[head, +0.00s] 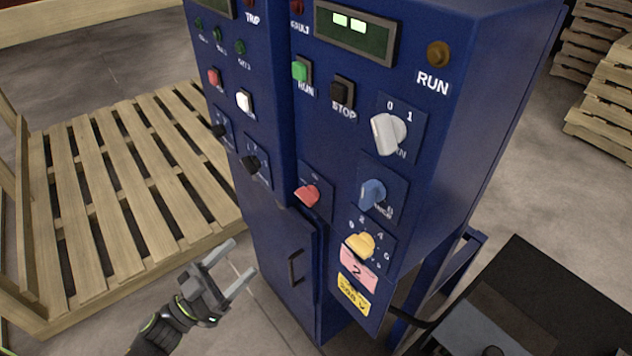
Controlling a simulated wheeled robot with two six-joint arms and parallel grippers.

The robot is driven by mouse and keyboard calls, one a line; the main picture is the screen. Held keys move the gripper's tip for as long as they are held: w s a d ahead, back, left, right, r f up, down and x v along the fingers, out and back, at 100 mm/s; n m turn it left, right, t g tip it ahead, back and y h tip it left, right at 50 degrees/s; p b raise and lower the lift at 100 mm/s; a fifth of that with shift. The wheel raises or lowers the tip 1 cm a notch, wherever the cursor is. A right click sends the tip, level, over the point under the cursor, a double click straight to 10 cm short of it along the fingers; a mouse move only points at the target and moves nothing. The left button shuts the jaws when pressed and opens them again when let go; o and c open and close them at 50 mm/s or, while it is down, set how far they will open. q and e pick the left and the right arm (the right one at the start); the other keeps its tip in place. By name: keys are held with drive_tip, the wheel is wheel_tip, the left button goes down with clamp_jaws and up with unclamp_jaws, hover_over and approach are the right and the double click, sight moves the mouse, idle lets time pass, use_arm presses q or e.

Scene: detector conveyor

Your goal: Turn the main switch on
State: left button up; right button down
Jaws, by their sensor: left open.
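The blue control cabinet (455,130) fills the middle of the head view. A white rotary knob (388,132) sits on its upper right panel under the marks 0 and 1; its lower label is mostly hidden, with only a final N showing. A red rotary knob (308,196) is lower left, a blue one (372,193) is below the white one, and a yellow one (360,245) is lower still. I cannot read which is labelled main. My left gripper (243,258) is open and empty, left of the cabinet's lower door and apart from all knobs. My right gripper is not in view.
Green RUN (301,70) and black STOP (342,90) buttons sit below a display (352,33) with two lit blocks. A door handle (296,267) protrudes low. A wooden pallet (120,190) lies left; stacked pallets (600,85) stand right. Dark equipment fills the lower right.

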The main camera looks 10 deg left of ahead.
use_arm(q)
drive_tip(key=p, duration=0.5)
approach(301, 200)
drive_tip(key=shift+h, duration=0.3)
drive_tip(key=x, duration=0.9)
drive_tip(key=shift+w+d, duration=0.2)
drive_tip(key=shift+m, duration=0.3)
drive_tip(key=c, duration=1)
